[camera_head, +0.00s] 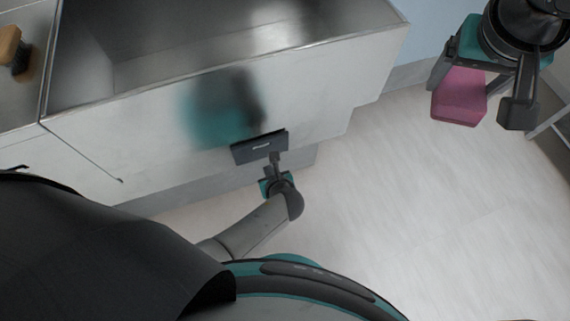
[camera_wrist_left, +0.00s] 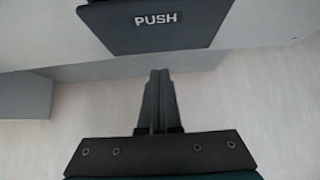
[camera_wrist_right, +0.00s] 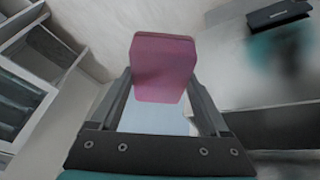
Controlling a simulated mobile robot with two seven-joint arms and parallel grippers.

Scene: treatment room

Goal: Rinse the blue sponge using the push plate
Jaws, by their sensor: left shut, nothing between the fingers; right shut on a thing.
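The dark push plate (camera_head: 260,147) is on the front of the steel basin. Its "PUSH" lettering shows in the left wrist view (camera_wrist_left: 155,20). My left gripper (camera_head: 274,160) is shut and empty, just in front of the plate. In the left wrist view its fingertips (camera_wrist_left: 160,74) point at the plate's lower edge; I cannot tell whether they touch. My right gripper (camera_head: 480,98) is shut on a pink block (camera_head: 459,96), perhaps a sponge, held over the floor right of the basin. The block also shows in the right wrist view (camera_wrist_right: 163,65). I see no blue sponge.
The steel basin (camera_head: 230,85) fills the upper left, with raised edges and a stepped right end. A brown-topped object (camera_head: 9,46) lies at the far left. Shelving (camera_wrist_right: 38,60) shows in the right wrist view. The pale floor (camera_head: 430,200) is clear.

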